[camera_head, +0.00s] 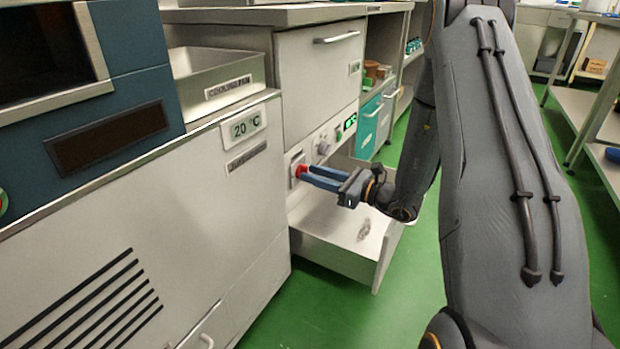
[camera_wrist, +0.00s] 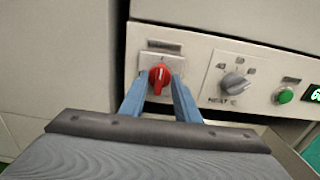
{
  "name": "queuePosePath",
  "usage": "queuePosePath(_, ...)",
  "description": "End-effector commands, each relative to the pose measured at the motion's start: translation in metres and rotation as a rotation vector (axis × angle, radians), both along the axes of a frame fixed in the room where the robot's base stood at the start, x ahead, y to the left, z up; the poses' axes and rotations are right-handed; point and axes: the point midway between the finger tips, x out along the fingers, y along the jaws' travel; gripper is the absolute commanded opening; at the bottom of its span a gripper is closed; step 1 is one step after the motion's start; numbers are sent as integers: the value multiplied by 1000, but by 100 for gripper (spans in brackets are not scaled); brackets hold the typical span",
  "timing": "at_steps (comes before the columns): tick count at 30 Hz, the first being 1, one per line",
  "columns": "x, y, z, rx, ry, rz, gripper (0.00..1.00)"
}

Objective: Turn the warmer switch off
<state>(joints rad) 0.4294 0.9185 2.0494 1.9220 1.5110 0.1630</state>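The switch is a red rotary knob (camera_wrist: 159,77) on a pale plate, on the front panel of the warmer (camera_head: 318,148). In the head view the red knob (camera_head: 301,171) shows at the tips of my gripper's blue fingers. My gripper (camera_head: 309,176) reaches the panel from the right. In the wrist view my gripper (camera_wrist: 159,90) has one finger on each side of the knob, with the knob between the tips. The fingers are apart; contact with the knob is not clear. The knob's handle points roughly downward.
A grey knob (camera_wrist: 235,83) and a green button (camera_wrist: 285,96) sit to the right on the same panel. An open drawer (camera_head: 345,250) sticks out below my gripper. A counter unit with a 20 °C display (camera_head: 245,127) stands at left.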

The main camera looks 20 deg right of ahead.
Motion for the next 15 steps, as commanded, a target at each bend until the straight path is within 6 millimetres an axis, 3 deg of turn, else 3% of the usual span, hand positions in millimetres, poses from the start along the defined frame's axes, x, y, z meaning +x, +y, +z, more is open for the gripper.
queuePosePath(13, 10, 11, 0, -1, 1, 0, 29)
queuePosePath(15, 10, 11, 0, -1, 1, 0, 20)
